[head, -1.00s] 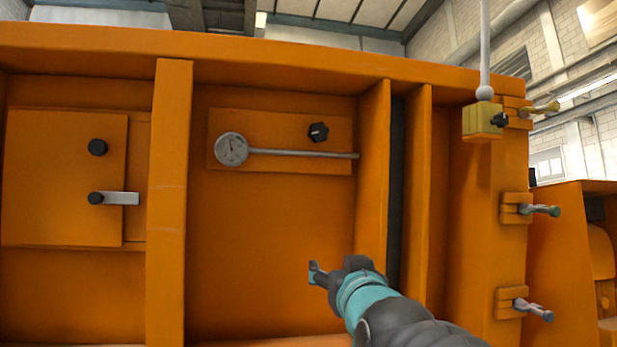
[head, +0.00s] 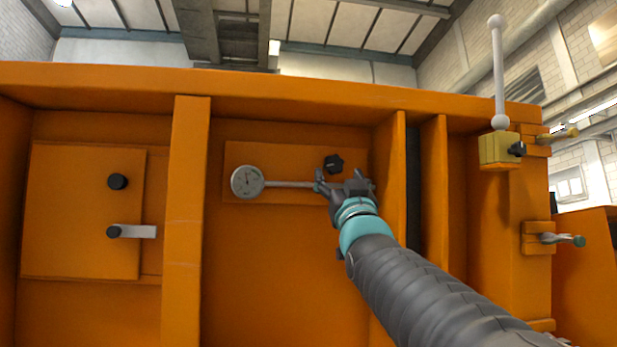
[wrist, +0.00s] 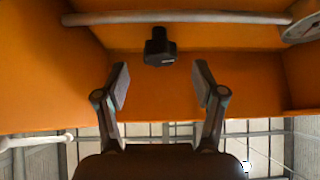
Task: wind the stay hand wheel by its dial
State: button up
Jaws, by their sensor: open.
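A small black lobed knob (head: 334,164), the likely hand wheel, sits on an orange plate just above the rod of a round white dial gauge (head: 247,182). In the wrist view, which is upside down, the knob (wrist: 159,48) lies ahead between my fingertips, apart from them. The dial's edge (wrist: 303,28) shows at the top right there. My gripper (head: 343,183) is open and empty, just below the knob and in front of the rod's right part. My gripper (wrist: 161,70) hides part of the rod in the head view.
A grey rod (wrist: 180,18) crosses the wrist view beside the knob. Upright orange ribs (head: 186,225) stand left and right of the plate. A left panel (head: 80,250) has two black knobs. A yellow block (head: 494,149) with a white post is at the upper right.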

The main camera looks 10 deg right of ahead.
aim_at(335, 168)
jog(key=shift+p+x, duration=0.7)
jog(key=shift+x, duration=1.9)
jog(key=shift+h, duration=0.3)
jog(key=c, duration=1.1)
